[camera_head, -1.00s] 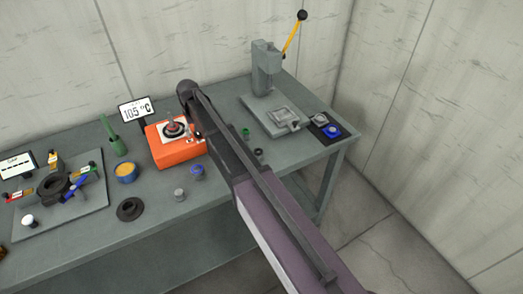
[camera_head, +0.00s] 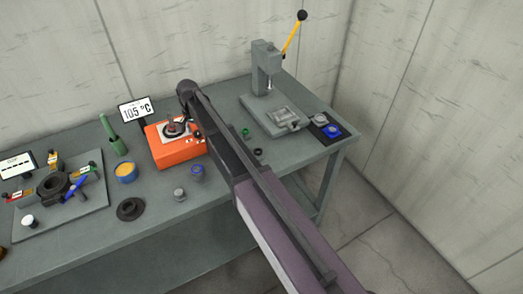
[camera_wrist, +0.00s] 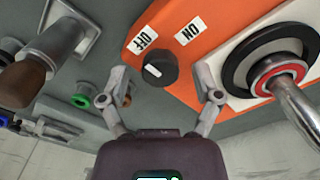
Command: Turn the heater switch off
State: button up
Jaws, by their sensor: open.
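The heater is an orange box (camera_head: 178,154) on the bench; its right side is partly hidden by my arm in the head view. In the wrist view its orange top (camera_wrist: 215,55) carries a black round switch knob (camera_wrist: 162,72) with a short white mark on its left part. The OFF label (camera_wrist: 147,39) is above and left of the knob, the ON label (camera_wrist: 189,30) above and right. The mark slants towards the OFF side. My gripper (camera_wrist: 164,86) is open, with one finger on each side of the knob and visible gaps.
A ringed round part (camera_wrist: 275,68) with a metal rod is on the heater, right of my gripper. A display (camera_head: 135,111) reads 105 °C. A lever press (camera_head: 267,75) stands at the right. An orange-filled blue cup (camera_head: 125,172) and small parts lie nearby.

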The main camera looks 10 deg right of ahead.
aim_at(197, 132)
jog(key=shift+m, duration=0.7)
jog(key=shift+r, duration=0.2)
notch_tip(197, 132, up, 14)
jog(key=p, duration=1.4)
jog(key=s+d+f+n+b, duration=0.2)
jog(key=s+d+f+b, duration=0.2)
jog(key=s+d, duration=0.6)
jog(key=s+d+f+n+b, duration=0.3)
jog(key=s+d+f, duration=0.1)
jog(key=s+d, duration=0.6)
jog(key=shift+s+d+b, duration=0.3)
jog(key=shift+s+b, duration=0.1)
jog(key=shift+s, duration=0.2)
jog(key=shift+f, duration=0.1)
jog(key=shift+s, duration=0.1)
jog(key=shift+n, duration=0.8)
jog(key=s+d, duration=0.1)
jog(key=s+f+b, duration=0.1)
jog(key=s, duration=0.1)
jog(key=s+d, duration=0.1)
jog(key=shift+s+d+f, duration=0.25)
jog(key=shift+d, duration=0.1)
